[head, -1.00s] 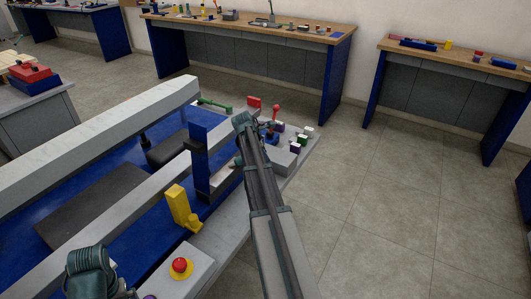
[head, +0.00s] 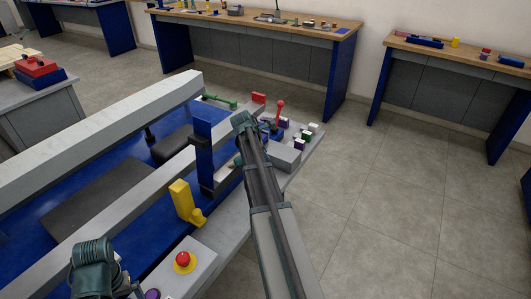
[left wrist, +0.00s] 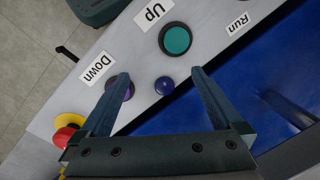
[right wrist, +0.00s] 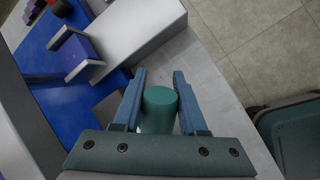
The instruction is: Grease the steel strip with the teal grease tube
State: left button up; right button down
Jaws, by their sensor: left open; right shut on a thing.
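The teal grease tube (right wrist: 159,112) is a short teal cylinder in the right wrist view. It stands between the fingers of my right gripper (right wrist: 159,78), which is shut on it above a pale grey ledge. In the head view my right arm hides most of that gripper and the tube. My left gripper (left wrist: 160,75) is open and empty over a grey button panel (left wrist: 205,50), with a purple button and a blue knob (left wrist: 164,85) between or near its fingers. I cannot tell for sure which grey surface is the steel strip.
A blue and grey machine (head: 95,160) fills the left. A red stop button (head: 184,260) lies by my left arm. Open floor (head: 400,200) is at right.

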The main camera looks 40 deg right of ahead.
jog(key=shift+a, duration=0.1)
jog(key=shift+s+a, duration=0.25)
jog(key=shift+a, duration=0.4)
jog(key=shift+s+a, duration=0.2)
jog(key=shift+a, duration=0.55)
jog(key=shift+s+a, duration=0.15)
jog(key=shift+a, duration=0.6)
jog(key=a, duration=0.2)
jog(key=s+a, duration=0.1)
jog(key=a, duration=0.1)
jog(key=shift+s, duration=0.15)
jog(key=shift+d, duration=0.15)
